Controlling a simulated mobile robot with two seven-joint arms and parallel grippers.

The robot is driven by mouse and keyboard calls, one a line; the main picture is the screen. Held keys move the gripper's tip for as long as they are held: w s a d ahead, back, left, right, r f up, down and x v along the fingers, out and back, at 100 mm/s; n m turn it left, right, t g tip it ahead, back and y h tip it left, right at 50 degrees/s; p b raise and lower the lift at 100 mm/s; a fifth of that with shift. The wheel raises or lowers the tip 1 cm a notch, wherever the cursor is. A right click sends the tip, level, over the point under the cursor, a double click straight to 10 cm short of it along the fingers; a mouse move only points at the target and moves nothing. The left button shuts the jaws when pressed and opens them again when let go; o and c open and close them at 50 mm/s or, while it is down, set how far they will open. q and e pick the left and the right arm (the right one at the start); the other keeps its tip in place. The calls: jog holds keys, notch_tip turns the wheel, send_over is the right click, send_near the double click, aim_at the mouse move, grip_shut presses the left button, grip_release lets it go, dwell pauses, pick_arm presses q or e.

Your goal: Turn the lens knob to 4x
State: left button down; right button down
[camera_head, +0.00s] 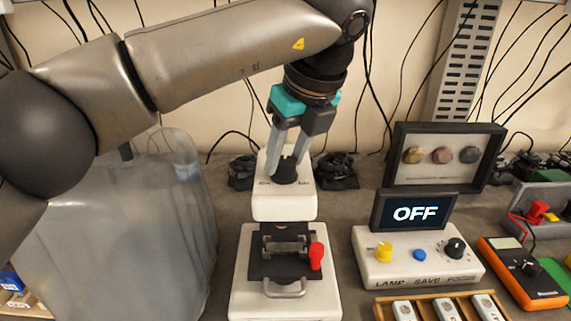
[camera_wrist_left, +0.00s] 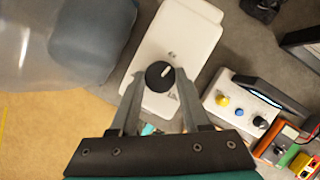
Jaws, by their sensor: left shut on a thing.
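The black lens knob (camera_head: 286,172) sits on top of the white microscope head (camera_head: 283,207), and it also shows in the wrist view (camera_wrist_left: 160,74). Its white pointer line points up and slightly right in the wrist view, towards a small mark. Other small marks beside the knob are too small to read. My left gripper (camera_head: 289,160) reaches down from above and is shut on the knob, with one grey finger on each side. The same fingers flank it in the wrist view (camera_wrist_left: 160,80). My right gripper is in neither view.
The white stage base (camera_head: 240,290) with a red lever (camera_head: 317,255) stands in front. To the right are a control box (camera_head: 375,268), a screen reading OFF (camera_head: 415,214), a slide tray (camera_head: 425,310) and a multimeter (camera_head: 522,272). A translucent container (camera_head: 130,235) stands left.

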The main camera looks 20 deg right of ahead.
pick_arm(q)
jog(key=shift+n+y, duration=0.4)
jog(key=shift+n, duration=0.7)
jog(key=shift+c, duration=1.9)
grip_release()
jog(key=shift+g, duration=0.3)
jog(key=shift+d, duration=0.1)
jog(key=p+v, duration=0.2)
jog(key=v, duration=1.3)
jog(key=shift+r, duration=0.1)
